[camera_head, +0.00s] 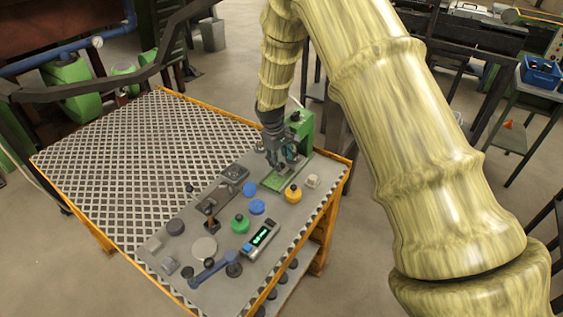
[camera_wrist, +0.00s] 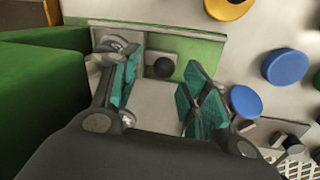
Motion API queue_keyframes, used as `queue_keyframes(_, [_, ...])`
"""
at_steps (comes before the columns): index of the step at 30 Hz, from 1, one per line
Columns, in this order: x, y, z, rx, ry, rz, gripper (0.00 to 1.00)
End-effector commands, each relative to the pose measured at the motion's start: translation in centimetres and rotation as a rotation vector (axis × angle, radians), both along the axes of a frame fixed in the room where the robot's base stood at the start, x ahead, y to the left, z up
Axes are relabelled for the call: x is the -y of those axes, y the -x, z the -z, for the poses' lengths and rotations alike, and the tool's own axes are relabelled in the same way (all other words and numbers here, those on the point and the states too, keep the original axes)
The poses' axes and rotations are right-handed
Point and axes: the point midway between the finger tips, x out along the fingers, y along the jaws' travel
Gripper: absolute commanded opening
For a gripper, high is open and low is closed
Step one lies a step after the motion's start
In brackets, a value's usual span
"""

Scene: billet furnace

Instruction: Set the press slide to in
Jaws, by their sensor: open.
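The green press (camera_head: 304,128) stands at the far right corner of the grey panel, with a green base plate (camera_head: 271,182) in front of it. In the wrist view the press body (camera_wrist: 40,105) fills the left side. A small grey block with a black round knob (camera_wrist: 164,67), which looks like the press slide, sits on the base beyond my fingertips. My gripper (camera_head: 283,158) is at the press, over its base. In the wrist view my gripper (camera_wrist: 160,88) is open, with teal pads either side of an empty gap. I cannot tell the slide's setting.
Blue buttons (camera_head: 253,198), a yellow button (camera_head: 292,193) and a green knob (camera_head: 240,224) stand near the press. A lit display box (camera_head: 261,238) and a blue lever (camera_head: 208,270) are nearer the front. The chequered tabletop (camera_head: 140,165) at left is clear.

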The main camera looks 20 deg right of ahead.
Motion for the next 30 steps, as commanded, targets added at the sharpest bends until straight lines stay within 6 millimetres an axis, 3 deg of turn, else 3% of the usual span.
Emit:
queue_keyframes(9, [-0.9,0.4,-5.7,0.004,0.0,0.001,0.46])
queue_keyframes(15, [-1.4,0.6,-8.3,0.003,-0.001,0.001,0.46])
queue_keyframes(21, [-1.6,0.7,-9.5,0.003,-0.001,0.0,0.46])
queue_keyframes(30, [-1.6,0.7,-9.6,0.002,0.0,0.001,0.46])
